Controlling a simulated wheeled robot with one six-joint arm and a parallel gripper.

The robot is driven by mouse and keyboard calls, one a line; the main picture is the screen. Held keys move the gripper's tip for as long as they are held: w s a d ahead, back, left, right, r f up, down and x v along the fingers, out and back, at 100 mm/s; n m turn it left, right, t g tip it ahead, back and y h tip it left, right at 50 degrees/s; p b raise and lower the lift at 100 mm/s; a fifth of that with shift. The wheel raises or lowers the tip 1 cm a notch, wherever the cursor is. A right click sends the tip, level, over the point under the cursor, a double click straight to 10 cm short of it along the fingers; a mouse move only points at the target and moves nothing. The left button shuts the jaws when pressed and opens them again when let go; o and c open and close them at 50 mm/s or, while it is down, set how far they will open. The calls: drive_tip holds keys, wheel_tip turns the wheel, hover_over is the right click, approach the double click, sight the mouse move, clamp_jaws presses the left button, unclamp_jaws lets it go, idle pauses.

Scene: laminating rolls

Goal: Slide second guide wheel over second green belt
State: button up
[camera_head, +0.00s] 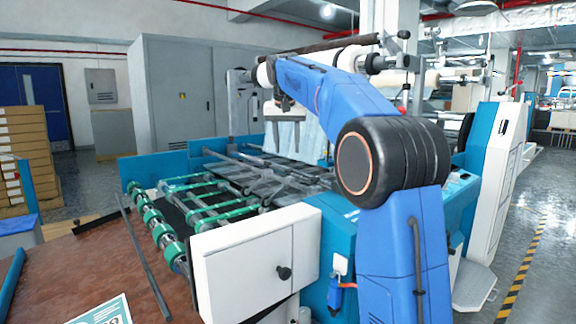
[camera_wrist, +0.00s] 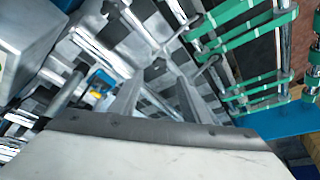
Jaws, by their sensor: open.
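Several green belts (camera_head: 235,212) run across the feeding end of the machine in the head view. They also show at the upper right of the wrist view (camera_wrist: 250,35). Dark rods and bars (camera_head: 270,165) lie beyond them over the feed table. Which of the small parts there is the second guide wheel, I cannot tell. My gripper (camera_wrist: 158,82) is open in the wrist view, with its two fingers spread and nothing visible between them. It hangs above the machine's rods, to the left of the belts in that view.
A white control box (camera_head: 258,265) with a black knob stands at the near side of the machine. A loose dark bar (camera_head: 146,258) lies along the brown table (camera_head: 70,270). Grey cabinets (camera_head: 185,90) stand behind. A clear floor aisle runs at the right.

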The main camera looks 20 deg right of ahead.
sight(288, 170)
drive_tip(key=x, duration=0.8)
drive_tip(key=shift+f, duration=0.1)
drive_tip(key=shift+w, duration=0.1)
clamp_jaws()
